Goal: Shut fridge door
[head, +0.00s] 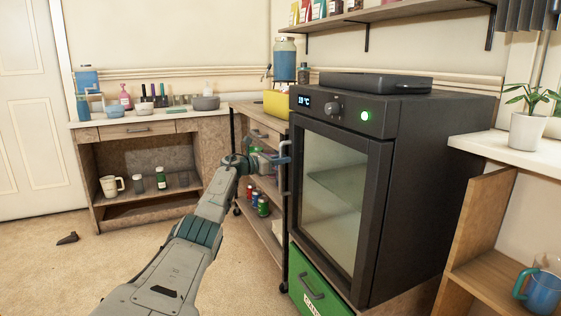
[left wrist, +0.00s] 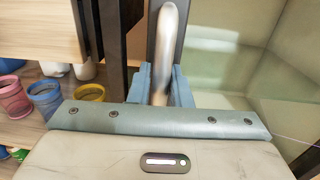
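The black fridge (head: 440,135) stands at the right of the head view, with a framed glass door (head: 335,190) on its front. The door looks nearly flush with the body; I cannot tell if a small gap is left. A vertical metal handle (head: 286,186) is at the door's left edge. My left gripper (head: 285,160) is at the handle. In the left wrist view, the handle (left wrist: 165,45) passes between the fingers of the left gripper (left wrist: 161,88), which look closed around it. My right gripper is not in view.
A wooden cart (head: 262,215) with cans stands left of the fridge. A green drawer (head: 312,285) is under it. A white counter with a potted plant (head: 530,120) is at the right. The floor (head: 130,260) at left is mostly clear, with a small dark object on it.

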